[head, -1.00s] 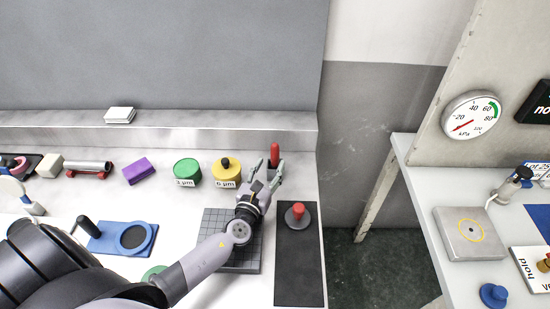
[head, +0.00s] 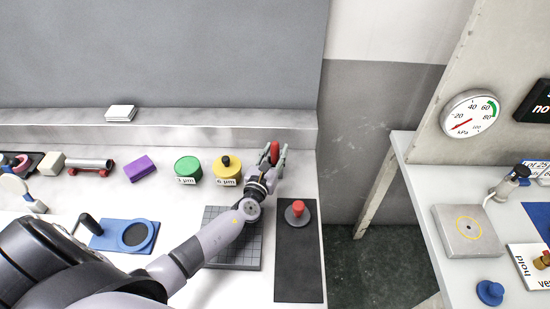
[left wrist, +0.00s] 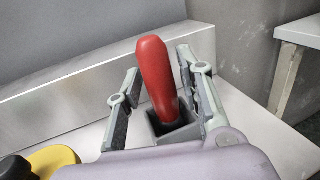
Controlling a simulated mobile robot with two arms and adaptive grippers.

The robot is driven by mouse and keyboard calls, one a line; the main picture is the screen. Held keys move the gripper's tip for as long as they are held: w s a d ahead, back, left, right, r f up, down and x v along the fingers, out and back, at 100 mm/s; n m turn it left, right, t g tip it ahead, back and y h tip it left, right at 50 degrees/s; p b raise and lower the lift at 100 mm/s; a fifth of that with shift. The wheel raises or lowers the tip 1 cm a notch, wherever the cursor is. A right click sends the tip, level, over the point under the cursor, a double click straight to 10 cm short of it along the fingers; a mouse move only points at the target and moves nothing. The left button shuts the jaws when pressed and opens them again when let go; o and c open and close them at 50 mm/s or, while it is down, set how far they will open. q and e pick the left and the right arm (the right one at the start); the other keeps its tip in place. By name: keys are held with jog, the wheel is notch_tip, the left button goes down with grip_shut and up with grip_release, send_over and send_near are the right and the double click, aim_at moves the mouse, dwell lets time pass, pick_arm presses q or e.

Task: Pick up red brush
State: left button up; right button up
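The red brush (head: 274,151) shows as a red handle at the back right of the bench. In the left wrist view the handle (left wrist: 157,75) stands slightly tilted in a small grey square holder (left wrist: 172,128); its lower end is hidden inside. My left gripper (head: 275,157) is at the brush. In the left wrist view its open fingers (left wrist: 158,88) stand on either side of the handle, with a visible gap on the left and a smaller one on the right. My right gripper is in neither view.
A yellow lidded tin (head: 227,169) and a green tin (head: 187,170) stand left of the gripper. A gridded dark plate (head: 232,252) lies under my left arm. A red-knobbed disc (head: 297,213) sits on a black mat (head: 298,265). The back ledge (head: 160,133) is close behind the brush.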

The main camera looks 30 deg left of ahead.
pick_arm(q)
grip_shut()
dwell(0.4)
notch_tip(320, 180, up, 20)
jog(key=p, duration=1.2)
